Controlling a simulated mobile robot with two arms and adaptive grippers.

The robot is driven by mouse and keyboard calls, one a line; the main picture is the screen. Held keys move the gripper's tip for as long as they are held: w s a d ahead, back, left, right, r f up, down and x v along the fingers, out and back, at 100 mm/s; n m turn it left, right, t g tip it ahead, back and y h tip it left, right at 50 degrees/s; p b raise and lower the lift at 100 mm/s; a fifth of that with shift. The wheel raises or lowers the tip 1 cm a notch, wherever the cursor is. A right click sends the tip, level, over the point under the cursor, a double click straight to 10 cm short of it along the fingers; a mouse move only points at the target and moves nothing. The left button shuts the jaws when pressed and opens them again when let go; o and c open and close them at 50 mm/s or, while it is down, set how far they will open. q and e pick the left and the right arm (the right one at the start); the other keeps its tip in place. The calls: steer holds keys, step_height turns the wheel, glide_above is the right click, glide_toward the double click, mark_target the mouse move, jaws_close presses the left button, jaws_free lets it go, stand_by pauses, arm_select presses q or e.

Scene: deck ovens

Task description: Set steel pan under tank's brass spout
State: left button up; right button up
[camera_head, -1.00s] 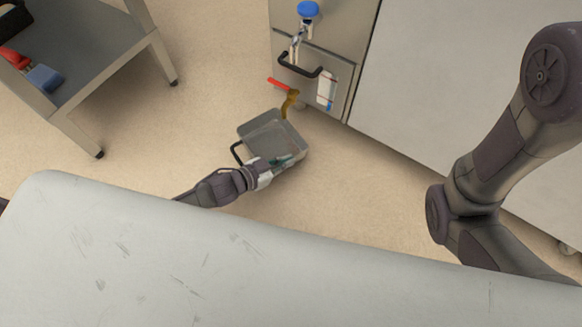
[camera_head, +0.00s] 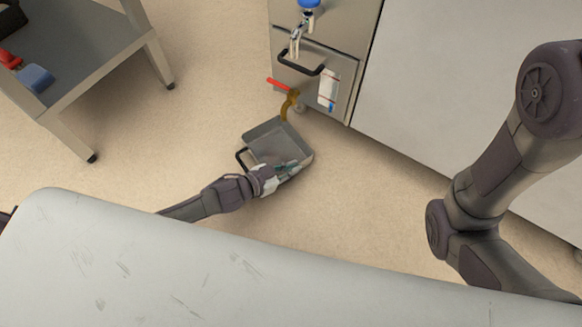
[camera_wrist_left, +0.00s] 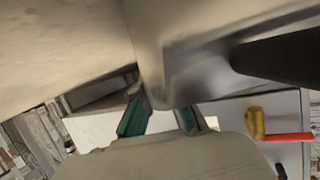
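The steel pan (camera_head: 265,135) is a grey rectangular tray with a black side handle (camera_head: 242,158). My left gripper (camera_head: 286,168) is shut on the pan's near wall; in the left wrist view its green fingertips (camera_wrist_left: 160,119) sit on either side of the pan's corner (camera_wrist_left: 168,85). I cannot tell whether the pan clears the floor. The tank's brass spout (camera_head: 288,104), with a red lever (camera_head: 279,85), is just beyond the pan's far corner. The spout also shows in the left wrist view (camera_wrist_left: 256,123). My right gripper is out of view.
The steel tank (camera_head: 338,40) has a black bar handle (camera_head: 300,66) and a blue-topped fitting (camera_head: 308,4). A metal table (camera_head: 85,45) stands at the upper left. A large pale panel (camera_head: 460,95) is at right. The floor left of the pan is clear.

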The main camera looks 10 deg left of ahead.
arm_select(q)
steer(key=o, duration=0.3)
steer(key=shift+r, duration=0.1)
